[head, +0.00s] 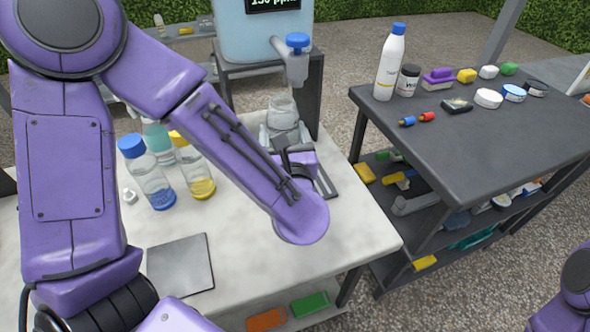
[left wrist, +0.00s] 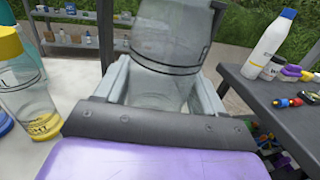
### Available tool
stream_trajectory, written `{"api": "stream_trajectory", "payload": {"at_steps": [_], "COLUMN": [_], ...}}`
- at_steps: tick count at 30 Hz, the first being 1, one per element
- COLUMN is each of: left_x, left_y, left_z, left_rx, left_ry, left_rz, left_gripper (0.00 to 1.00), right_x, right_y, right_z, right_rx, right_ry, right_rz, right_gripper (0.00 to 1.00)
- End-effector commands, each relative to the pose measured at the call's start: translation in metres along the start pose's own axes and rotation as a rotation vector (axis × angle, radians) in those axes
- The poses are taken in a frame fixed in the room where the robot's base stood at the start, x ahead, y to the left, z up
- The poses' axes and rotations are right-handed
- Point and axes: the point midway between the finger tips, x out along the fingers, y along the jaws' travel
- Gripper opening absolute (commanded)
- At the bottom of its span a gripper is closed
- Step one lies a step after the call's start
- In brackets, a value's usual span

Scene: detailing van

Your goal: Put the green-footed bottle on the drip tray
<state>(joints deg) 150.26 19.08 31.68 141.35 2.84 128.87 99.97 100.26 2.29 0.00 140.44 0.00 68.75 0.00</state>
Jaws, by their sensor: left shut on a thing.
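My left gripper (head: 284,133) is shut on a clear, open-topped bottle (head: 283,110), below the tap of the blue water tank. The bottle also shows in the left wrist view (left wrist: 168,45), between the grey fingers (left wrist: 160,92). Its foot is hidden by the gripper, so I cannot see a green foot. A dark-edged tray (head: 327,184), seemingly the drip tray, shows partly behind my left forearm, under the tap. I cannot tell whether the bottle touches it. My right gripper is out of view.
On the white table stand a blue-capped bottle (head: 150,176), a yellow-capped bottle (head: 195,168) and a teal container (head: 156,133). A grey square plate (head: 180,265) lies in front. The tap (head: 296,62) is close above the held bottle. A dark cart (head: 470,130) with bottles and tins stands right.

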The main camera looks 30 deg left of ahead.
Motion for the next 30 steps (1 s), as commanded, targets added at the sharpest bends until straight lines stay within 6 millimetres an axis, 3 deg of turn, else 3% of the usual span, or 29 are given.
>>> {"api": "stream_trajectory", "payload": {"at_steps": [1,3,9,15,27,28,30], "left_x": [0.005,0.011,0.023,0.025,0.025,0.025,0.025], "left_y": [-0.005,-0.012,-0.024,-0.027,-0.027,-0.027,-0.027], "left_z": [-0.015,-0.020,-0.039,-0.071,-0.079,-0.077,-0.077], "left_rx": [-0.001,0.004,0.001,0.002,-0.002,-0.001,-0.001], "left_ry": [-0.001,0.001,0.000,0.000,-0.001,0.000,0.000], "left_rz": [0.002,0.000,0.001,0.000,0.001,0.001,0.001], "left_gripper": [0.26,0.26,0.26,0.26,0.26,0.79,0.95], "right_x": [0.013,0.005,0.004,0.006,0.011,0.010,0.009], "right_y": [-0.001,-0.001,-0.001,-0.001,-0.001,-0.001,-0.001], "right_z": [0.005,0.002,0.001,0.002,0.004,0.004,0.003], "right_rx": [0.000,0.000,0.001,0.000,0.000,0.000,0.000], "right_ry": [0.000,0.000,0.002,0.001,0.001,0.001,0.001], "right_rz": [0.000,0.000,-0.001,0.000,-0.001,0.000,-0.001], "right_gripper": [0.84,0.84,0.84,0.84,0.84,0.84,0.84]}}
